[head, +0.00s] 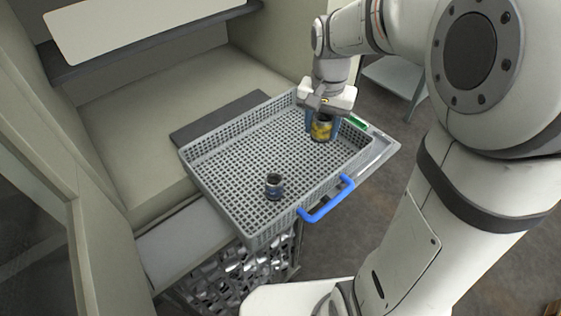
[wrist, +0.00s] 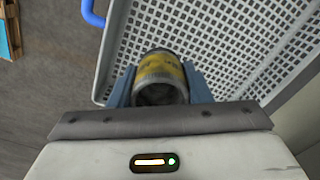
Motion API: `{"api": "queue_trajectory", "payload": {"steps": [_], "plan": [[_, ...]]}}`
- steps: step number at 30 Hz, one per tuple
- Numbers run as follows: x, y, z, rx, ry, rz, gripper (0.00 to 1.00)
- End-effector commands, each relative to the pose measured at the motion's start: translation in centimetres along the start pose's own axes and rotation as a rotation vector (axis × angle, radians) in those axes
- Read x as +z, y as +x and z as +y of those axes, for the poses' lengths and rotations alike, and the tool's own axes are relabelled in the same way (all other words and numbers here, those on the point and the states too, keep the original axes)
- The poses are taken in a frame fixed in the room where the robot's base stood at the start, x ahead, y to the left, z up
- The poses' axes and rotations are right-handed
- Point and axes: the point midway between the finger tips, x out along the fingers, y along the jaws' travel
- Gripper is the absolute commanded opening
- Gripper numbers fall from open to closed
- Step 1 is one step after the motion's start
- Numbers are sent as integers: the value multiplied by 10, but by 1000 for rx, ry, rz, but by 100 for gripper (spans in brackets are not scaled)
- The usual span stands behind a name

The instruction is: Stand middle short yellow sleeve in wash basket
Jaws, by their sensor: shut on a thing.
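The short yellow sleeve (head: 321,128) is held upright between the blue fingers of my gripper (head: 322,122), at the right end of the grey wash basket (head: 222,199). In the wrist view the sleeve (wrist: 160,72) shows its yellow band and dark open end between the two fingers (wrist: 160,88). The gripper is shut on it. The sleeve is over the basket's perforated floor; I cannot tell whether its lower end touches the floor.
A dark sleeve (head: 274,186) stands in the near part of the basket. A blue handle (head: 326,200) sticks out from the basket's near right side. The basket floor between the two sleeves is clear. A machine wall stands behind the basket.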

Motion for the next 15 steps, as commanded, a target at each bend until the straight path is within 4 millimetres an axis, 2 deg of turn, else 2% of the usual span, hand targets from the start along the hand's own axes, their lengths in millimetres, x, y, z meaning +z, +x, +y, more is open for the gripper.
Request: {"api": "queue_trajectory", "payload": {"steps": [5,7,15], "plan": [[0,1,0,0,1,-1,13],[0,8,0,1,1,-3,13],[0,54,1,2,1,-4,13]]}}
